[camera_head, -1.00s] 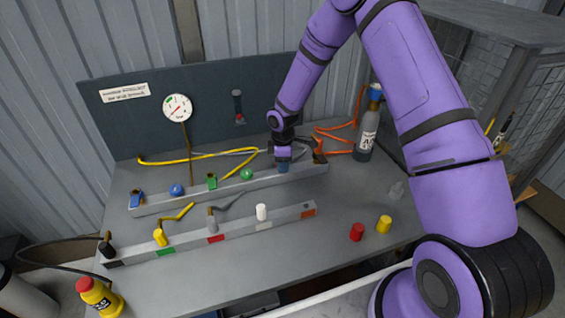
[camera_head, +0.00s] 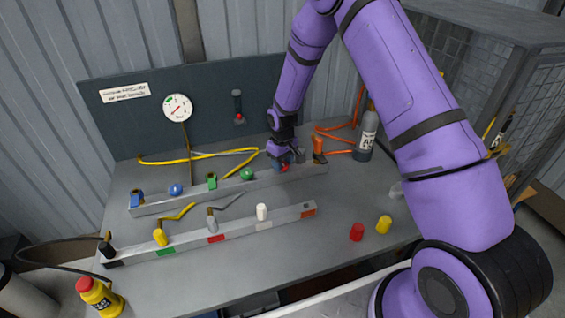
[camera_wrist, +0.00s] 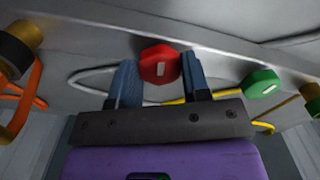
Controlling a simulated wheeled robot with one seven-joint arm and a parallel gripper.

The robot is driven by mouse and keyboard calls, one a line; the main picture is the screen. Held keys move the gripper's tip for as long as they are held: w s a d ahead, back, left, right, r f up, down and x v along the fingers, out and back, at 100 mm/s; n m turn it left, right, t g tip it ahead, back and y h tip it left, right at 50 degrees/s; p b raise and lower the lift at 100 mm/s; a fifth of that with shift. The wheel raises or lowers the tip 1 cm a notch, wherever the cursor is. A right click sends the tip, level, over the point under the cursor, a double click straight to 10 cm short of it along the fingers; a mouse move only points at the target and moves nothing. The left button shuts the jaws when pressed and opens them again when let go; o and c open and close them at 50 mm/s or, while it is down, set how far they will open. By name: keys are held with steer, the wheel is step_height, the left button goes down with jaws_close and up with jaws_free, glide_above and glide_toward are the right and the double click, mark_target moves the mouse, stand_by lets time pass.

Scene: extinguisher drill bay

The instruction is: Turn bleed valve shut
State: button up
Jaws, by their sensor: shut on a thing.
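A red faceted knob (camera_wrist: 160,65) with a white mark sits between my gripper's two blue fingers (camera_wrist: 161,78) in the wrist view. The fingers are shut on its sides. In the head view my gripper (camera_head: 279,160) is at the back rail (camera_head: 215,192), right of the green round knob (camera_head: 247,174). Only a little of the red knob (camera_head: 284,169) shows there; the gripper hides the rest. No label names the bleed valve, so I cannot confirm it is this red knob.
An orange handle (camera_head: 318,147) stands close right of my gripper. A grey cylinder (camera_head: 366,135) stands at right. A gauge (camera_head: 177,107) hangs behind.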

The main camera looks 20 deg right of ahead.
steer(key=shift+m, duration=0.8)
steer(key=o, duration=0.9)
steer(key=shift+o, duration=0.2)
step_height(320, 180, up, 11)
steer(key=shift+f, duration=0.1)
